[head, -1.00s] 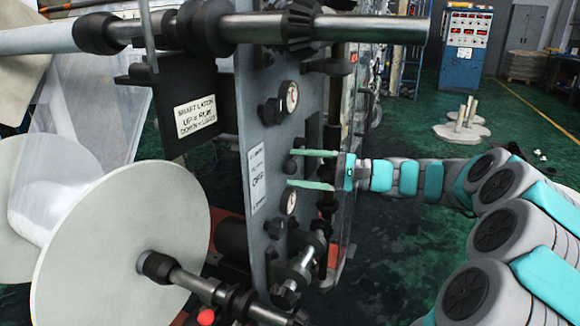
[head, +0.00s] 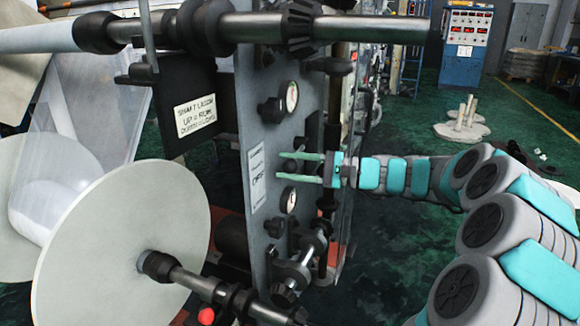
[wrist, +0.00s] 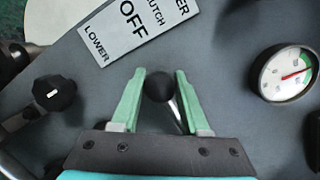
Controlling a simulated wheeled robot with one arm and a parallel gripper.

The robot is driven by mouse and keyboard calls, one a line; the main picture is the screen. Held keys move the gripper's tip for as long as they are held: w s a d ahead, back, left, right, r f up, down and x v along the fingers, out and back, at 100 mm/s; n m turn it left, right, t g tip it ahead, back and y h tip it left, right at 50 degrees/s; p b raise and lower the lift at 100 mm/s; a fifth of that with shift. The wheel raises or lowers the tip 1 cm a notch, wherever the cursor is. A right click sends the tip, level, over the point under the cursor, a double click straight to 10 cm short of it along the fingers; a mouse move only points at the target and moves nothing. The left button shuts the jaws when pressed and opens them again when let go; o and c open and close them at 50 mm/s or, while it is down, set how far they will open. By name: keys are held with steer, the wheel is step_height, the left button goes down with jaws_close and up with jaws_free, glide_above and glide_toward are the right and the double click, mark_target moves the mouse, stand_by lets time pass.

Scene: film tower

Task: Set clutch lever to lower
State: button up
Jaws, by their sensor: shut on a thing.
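The clutch lever's black ball knob (wrist: 159,87) sits between my fingers in the wrist view, with a thin metal rod behind it near the right finger. My gripper (wrist: 160,72) has its two green fingers closed in on either side of the knob. In the head view my gripper (head: 281,167) reaches in from the right to the grey panel, where the lever is hard to make out. A white clutch label (wrist: 139,27) lies just beyond the fingertips, with LOWER at its left end and OFF in the middle. It also shows in the head view (head: 257,177).
A round gauge (wrist: 288,73) is right of my gripper in the wrist view, and a black knob (wrist: 54,92) is left. In the head view a shaft (head: 350,27) crosses above and a large film reel (head: 110,250) stands left.

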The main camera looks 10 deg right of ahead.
jaws_close()
stand_by(0.8)
